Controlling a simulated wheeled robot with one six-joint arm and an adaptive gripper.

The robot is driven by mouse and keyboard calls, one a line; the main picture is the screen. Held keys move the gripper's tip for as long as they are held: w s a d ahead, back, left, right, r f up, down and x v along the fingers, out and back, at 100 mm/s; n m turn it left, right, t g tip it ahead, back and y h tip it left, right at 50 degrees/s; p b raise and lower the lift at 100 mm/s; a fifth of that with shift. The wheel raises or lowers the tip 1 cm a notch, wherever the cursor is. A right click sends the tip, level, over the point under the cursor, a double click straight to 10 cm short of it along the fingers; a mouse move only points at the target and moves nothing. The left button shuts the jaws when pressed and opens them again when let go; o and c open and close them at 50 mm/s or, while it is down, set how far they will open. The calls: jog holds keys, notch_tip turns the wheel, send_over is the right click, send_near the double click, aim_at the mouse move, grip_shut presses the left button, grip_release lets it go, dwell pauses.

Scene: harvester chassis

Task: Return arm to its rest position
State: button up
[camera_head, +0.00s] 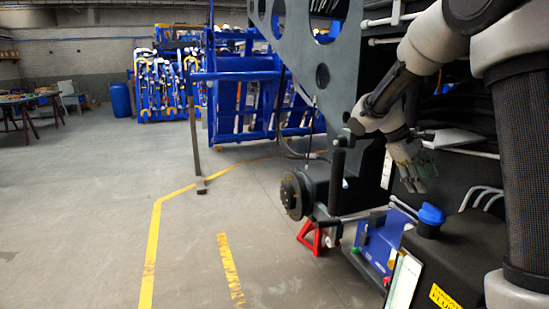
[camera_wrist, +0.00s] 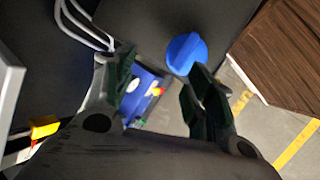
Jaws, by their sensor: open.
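My gripper (camera_head: 418,184) hangs pointing down at the right of the head view, beside the dark chassis and above the black tank (camera_head: 470,250) with its blue cap (camera_head: 431,215). My arm (camera_head: 405,80) reaches down to it from the upper right. In the wrist view my gripper (camera_wrist: 163,82) has its two dark fingers spread apart, with nothing between them. The blue cap (camera_wrist: 184,53) shows beyond the fingers, near the right one. The gripper appears apart from the cap and tank.
A blue box with coloured buttons (camera_head: 380,240) stands left of the tank. A wheel hub (camera_head: 293,195) and a red stand (camera_head: 317,238) are below the grey chassis frame (camera_head: 325,75). A brown panel (camera_wrist: 283,50) is right in the wrist view.

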jog(key=s+a+r+m+t+y, duration=0.15)
jog(key=s+r, duration=0.25)
jog(key=s, duration=0.4)
jog(key=s+a+r+m+t+y, duration=0.1)
jog(key=s+r+m+t+y, duration=0.3)
jog(key=s, duration=0.5)
jog(key=s+a+f+y, duration=0.1)
jog(key=s+a, duration=0.1)
jog(key=s, duration=0.8)
jog(key=shift+a+f+m, duration=0.2)
jog(key=shift+f+m, duration=0.2)
jog(key=shift+m, duration=0.05)
jog(key=shift+t, duration=0.25)
